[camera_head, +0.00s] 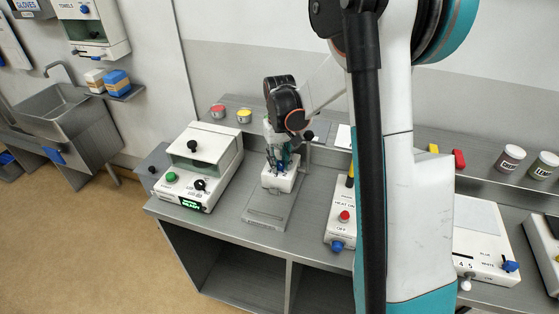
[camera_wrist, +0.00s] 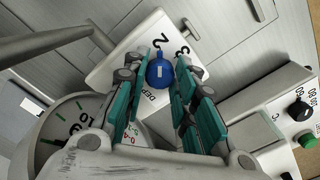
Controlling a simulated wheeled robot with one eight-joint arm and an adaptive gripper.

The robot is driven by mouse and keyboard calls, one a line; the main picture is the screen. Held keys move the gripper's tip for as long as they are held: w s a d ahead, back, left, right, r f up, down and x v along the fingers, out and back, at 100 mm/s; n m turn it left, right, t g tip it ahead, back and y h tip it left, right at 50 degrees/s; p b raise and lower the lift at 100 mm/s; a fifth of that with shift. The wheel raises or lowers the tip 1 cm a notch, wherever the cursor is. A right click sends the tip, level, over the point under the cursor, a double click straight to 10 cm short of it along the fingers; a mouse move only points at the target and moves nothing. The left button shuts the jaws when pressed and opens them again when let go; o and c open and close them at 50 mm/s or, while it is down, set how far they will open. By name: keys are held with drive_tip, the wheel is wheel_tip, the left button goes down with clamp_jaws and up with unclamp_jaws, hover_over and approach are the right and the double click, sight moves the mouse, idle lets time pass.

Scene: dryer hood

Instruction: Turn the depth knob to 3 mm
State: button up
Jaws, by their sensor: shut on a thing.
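In the head view my gripper (camera_head: 279,166) is over the white block (camera_head: 281,181) on the bench, and the knob is hidden behind the fingers.
A round dial gauge (camera_wrist: 75,130) sits close to my gripper in the wrist view. A grey plate (camera_head: 268,213) lies in front.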

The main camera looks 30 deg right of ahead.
sight(279, 163)
drive_tip(key=shift+m, duration=0.3)
drive_tip(key=m, duration=0.4)
drive_tip(key=shift+b, duration=0.35)
drive_tip(key=m, duration=0.5)
idle(0.4)
drive_tip(key=o, duration=1.1)
drive_tip(key=shift+c, duration=0.2)
wheel_tip(279, 163, up, 12)
